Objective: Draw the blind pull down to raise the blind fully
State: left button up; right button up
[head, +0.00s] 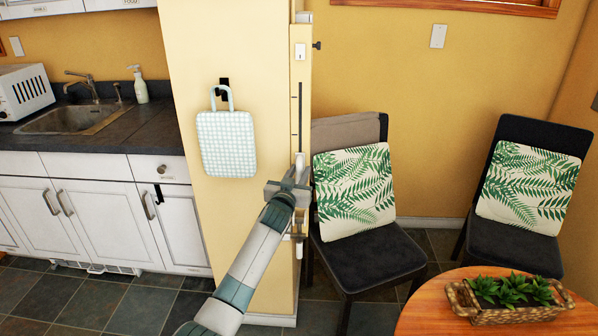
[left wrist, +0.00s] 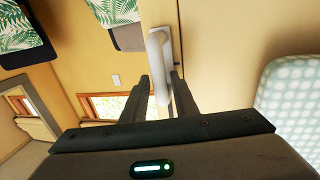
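The blind pull is probably the white bar handle (left wrist: 160,62), which stands out from a pale plate in the left wrist view. My left gripper (left wrist: 160,88) has one dark finger on each side of this bar. I cannot tell whether both fingers press on it. In the head view my left gripper (head: 297,172) is at the narrow end face of the yellow wall, below a dark vertical slot (head: 300,108) with small marks. The gripper hides most of the handle there. The blind itself cannot be made out. My right gripper is not in view.
A checked pot holder (head: 226,143) hangs on the wall left of the gripper. A dark chair (head: 372,262) with a leaf-print cushion stands close on the right. A second chair (head: 508,245) and a round wooden table (head: 430,318) with a planter are further right.

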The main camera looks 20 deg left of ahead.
pick_arm(q)
jog(key=shift+o, duration=0.3)
jog(key=shift+r, duration=0.15)
